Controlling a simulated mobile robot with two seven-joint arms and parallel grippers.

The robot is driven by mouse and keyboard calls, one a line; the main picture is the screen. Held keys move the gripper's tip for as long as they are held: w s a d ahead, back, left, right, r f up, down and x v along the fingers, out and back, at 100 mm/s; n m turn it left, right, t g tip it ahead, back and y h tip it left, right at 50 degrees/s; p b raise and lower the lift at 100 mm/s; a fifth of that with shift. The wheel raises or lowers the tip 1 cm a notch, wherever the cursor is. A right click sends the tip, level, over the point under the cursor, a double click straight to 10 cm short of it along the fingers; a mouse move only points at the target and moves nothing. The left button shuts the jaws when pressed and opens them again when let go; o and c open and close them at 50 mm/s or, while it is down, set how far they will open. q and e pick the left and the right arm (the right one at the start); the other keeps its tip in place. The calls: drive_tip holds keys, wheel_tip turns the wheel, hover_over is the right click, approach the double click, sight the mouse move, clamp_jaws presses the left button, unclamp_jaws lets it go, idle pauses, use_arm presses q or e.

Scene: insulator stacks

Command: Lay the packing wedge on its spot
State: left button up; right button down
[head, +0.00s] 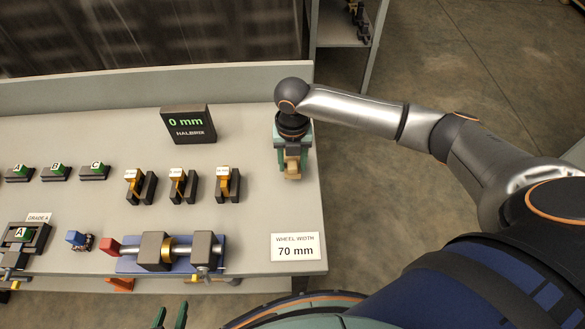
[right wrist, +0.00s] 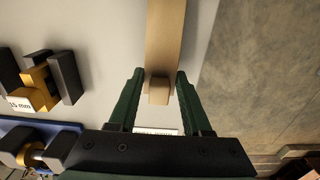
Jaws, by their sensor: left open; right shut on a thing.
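My right gripper (head: 292,165) is shut on the packing wedge (head: 292,172), a light wooden piece, near the right end of the table. In the right wrist view the wedge (right wrist: 164,45) is a long tan bar, its near end between the fingertips (right wrist: 158,88). Pale table surface lies beneath it, and the floor shows beyond the table edge at right. I cannot tell if it touches the table. No marked spot for it can be made out. My left gripper (head: 170,316) is open and empty at the bottom edge, its fingers only partly in view.
A blue fixture (head: 127,264) with dark blocks stands at the table front, beside a "70 mm" card (head: 296,247). Several dark holders with yellow pieces (head: 182,186) stand mid-table. A "0 mm" display (head: 188,124) stands behind. The table (head: 258,215) is clear around the card's back.

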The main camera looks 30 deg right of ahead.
sight(292, 161)
drive_tip(key=shift+f, duration=1.45)
drive_tip(key=shift+f, duration=0.2)
drive_tip(key=shift+c, duration=1.7)
unclamp_jaws()
wheel_tip(292, 161, up, 12)
drive_tip(key=shift+r, duration=0.25)
